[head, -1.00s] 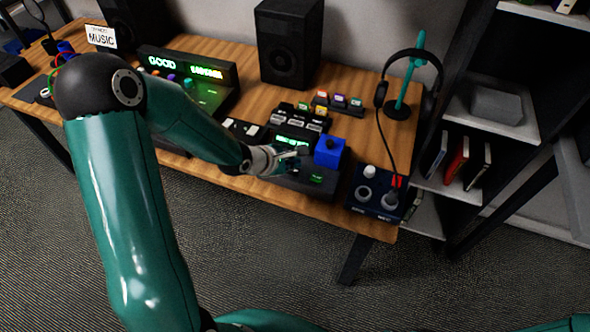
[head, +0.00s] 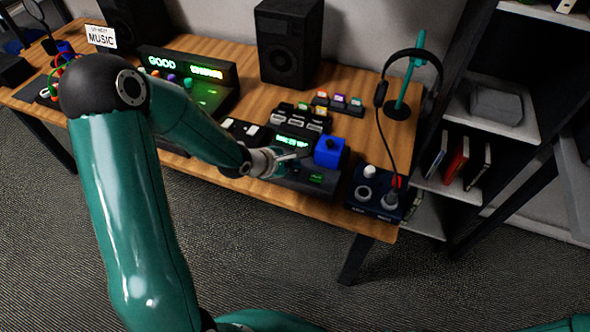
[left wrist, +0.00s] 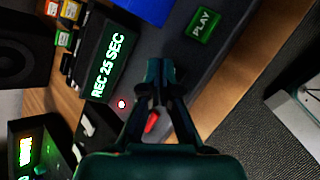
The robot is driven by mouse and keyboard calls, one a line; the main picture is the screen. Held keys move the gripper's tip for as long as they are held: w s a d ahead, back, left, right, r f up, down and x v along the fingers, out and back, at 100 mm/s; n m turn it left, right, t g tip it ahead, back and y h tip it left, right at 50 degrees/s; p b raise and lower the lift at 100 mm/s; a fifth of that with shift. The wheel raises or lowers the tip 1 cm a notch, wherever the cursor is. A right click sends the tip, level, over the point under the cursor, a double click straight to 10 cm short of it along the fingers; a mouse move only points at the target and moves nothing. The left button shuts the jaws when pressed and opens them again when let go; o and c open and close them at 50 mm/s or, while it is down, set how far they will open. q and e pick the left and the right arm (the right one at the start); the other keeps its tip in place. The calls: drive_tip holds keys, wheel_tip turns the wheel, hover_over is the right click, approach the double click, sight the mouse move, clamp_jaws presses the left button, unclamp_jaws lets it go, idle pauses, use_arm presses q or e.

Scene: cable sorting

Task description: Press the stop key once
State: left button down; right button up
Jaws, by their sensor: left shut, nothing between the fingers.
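The dark recorder (head: 303,178) stands at the front edge of the desk. I see no key marked stop; my gripper covers part of the key row. My left gripper (left wrist: 160,70) is shut and empty, over the recorder's face; contact cannot be told. My right gripper is out of view.
A blue box (head: 330,152) stands at the recorder's right end. A knobbed unit (head: 375,194) and a headphone stand (head: 401,105) are further right. A black speaker (head: 288,42) and a lit console (head: 208,97) stand behind and left.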

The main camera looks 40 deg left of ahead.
sight(292, 172)
use_arm(q)
drive_tip(key=shift+f, duration=0.4)
idle(0.3)
drive_tip(key=shift+r+p, duration=0.8)
drive_tip(key=shift+r, duration=0.1)
wheel_tip(292, 172, up, 5)
drive_tip(key=p, duration=0.5)
idle(0.8)
